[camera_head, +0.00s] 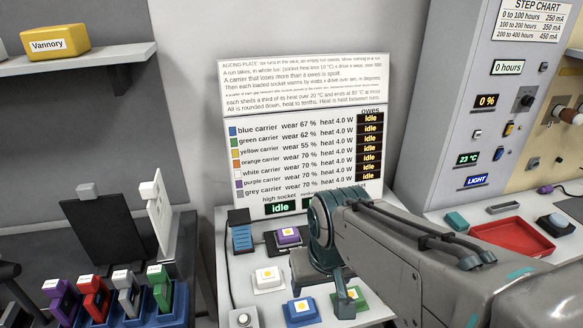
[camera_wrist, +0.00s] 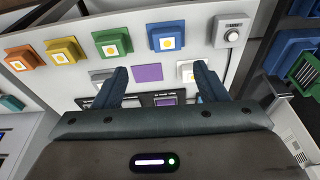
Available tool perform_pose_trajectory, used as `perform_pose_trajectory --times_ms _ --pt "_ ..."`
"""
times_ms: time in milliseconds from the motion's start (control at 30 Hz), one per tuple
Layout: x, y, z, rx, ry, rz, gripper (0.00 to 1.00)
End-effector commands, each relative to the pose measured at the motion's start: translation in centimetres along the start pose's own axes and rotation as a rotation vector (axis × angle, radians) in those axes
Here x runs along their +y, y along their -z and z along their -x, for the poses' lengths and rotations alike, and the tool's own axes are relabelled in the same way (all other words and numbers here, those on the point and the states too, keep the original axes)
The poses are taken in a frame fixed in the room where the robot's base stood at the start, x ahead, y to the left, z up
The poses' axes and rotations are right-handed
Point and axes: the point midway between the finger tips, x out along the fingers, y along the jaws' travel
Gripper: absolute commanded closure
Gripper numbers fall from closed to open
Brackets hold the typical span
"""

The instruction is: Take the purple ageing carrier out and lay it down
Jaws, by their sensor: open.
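The purple carrier (camera_head: 288,236), with a pale square and yellow dot on top, sits in a dark socket at the back of the bench in the head view. In the wrist view, a purple patch in a dark frame (camera_wrist: 165,101) shows low between the fingers, partly cut off by my gripper. My gripper (camera_wrist: 160,70) is open and empty, its two fingers spread apart above the bench. A flat, plain purple square (camera_wrist: 148,73) lies on the bench between the fingers in the wrist view.
White (camera_head: 268,279), blue (camera_head: 301,312) and green (camera_head: 357,299) carriers stand nearby; orange (camera_wrist: 20,58) and yellow (camera_wrist: 63,52) ones are farther left in the wrist view. A knob (camera_wrist: 232,34) is at the corner. The ageing plate (camera_head: 303,88) stands behind, reading idle.

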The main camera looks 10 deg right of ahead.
Motion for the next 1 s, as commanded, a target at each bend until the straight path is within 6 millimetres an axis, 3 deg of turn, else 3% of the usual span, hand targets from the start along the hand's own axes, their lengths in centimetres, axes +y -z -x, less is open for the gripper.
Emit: perform_pose_trajectory --times_ms 167,367,700,833,1000 --pt "-0.4 3.9 0.4 -0.037 0.017 -0.187 0.35" --pt "-0.4 11.4 0.0 -0.106 0.007 -0.582 0.35" --pt "-0.7 22.8 -4.0 -0.178 -0.105 -1.227 0.35" --pt "-1.1 25.3 -5.6 -0.180 -0.150 -1.389 0.35" --pt "-1.4 27.0 -6.7 -0.176 -0.181 -1.501 0.35"
